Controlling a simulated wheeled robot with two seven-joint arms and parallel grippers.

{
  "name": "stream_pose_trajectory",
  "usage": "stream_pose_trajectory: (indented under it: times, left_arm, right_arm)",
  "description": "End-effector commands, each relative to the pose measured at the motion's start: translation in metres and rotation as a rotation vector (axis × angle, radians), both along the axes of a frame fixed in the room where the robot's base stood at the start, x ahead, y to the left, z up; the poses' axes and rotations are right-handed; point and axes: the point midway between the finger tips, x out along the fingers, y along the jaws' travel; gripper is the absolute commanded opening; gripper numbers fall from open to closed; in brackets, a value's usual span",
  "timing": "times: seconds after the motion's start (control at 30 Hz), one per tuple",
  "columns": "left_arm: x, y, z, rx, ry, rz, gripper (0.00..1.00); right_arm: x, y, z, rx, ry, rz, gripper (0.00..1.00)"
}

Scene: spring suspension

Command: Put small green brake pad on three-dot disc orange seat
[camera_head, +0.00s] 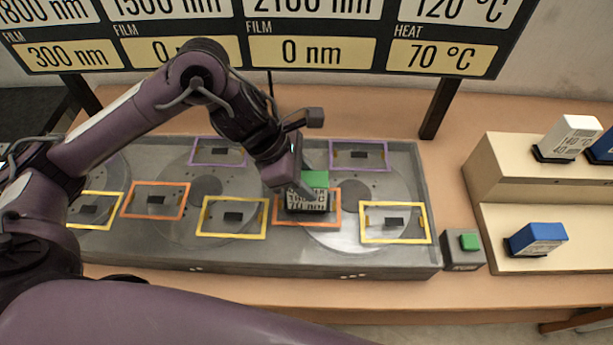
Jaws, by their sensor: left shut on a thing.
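The small green brake pad (316,178), with a white printed label on its front, is held by my left gripper (303,187). The gripper is shut on it and points down from above. The pad is over the orange seat (336,210) of the right-hand disc (371,187), whose front edge carries three dots (352,276). The pad hides the middle of that seat, and I cannot tell whether it touches the seat or hovers just above. My right gripper is not in view.
The grey tray (432,205) has other discs with yellow, orange and purple seats. A green button box (464,250) stands at its right end. A stepped beige stand (500,180) holds a white block (568,138) and blue blocks (537,239). A sign with readings stands behind.

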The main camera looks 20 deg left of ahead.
Motion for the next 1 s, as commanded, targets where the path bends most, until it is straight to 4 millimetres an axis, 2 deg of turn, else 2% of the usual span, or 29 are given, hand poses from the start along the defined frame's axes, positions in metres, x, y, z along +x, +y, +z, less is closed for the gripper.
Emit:
stream_pose_trajectory:
  times: [0.13,0.17,0.3,0.57,0.73,1.0]
  left_arm:
    - [0.0,0.0,-0.004,-0.001,-0.002,0.0,0.04]
    - [0.0,0.0,-0.003,0.0,0.0,0.0,0.39]
    - [0.0,0.0,-0.003,0.0,0.001,0.0,0.57]
    - [0.0,0.0,-0.003,0.0,0.001,0.0,0.58]
    - [0.0,0.003,0.005,0.001,-0.003,0.0,0.58]
    - [-0.007,0.029,0.051,0.004,-0.008,0.001,0.58]
  right_arm:
    - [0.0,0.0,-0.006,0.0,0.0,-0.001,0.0]
    - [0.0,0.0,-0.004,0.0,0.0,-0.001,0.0]
    - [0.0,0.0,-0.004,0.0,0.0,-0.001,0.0]
    - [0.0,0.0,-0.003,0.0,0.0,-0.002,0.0]
    - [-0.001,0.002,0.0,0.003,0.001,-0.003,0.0]
    - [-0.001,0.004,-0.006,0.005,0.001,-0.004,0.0]
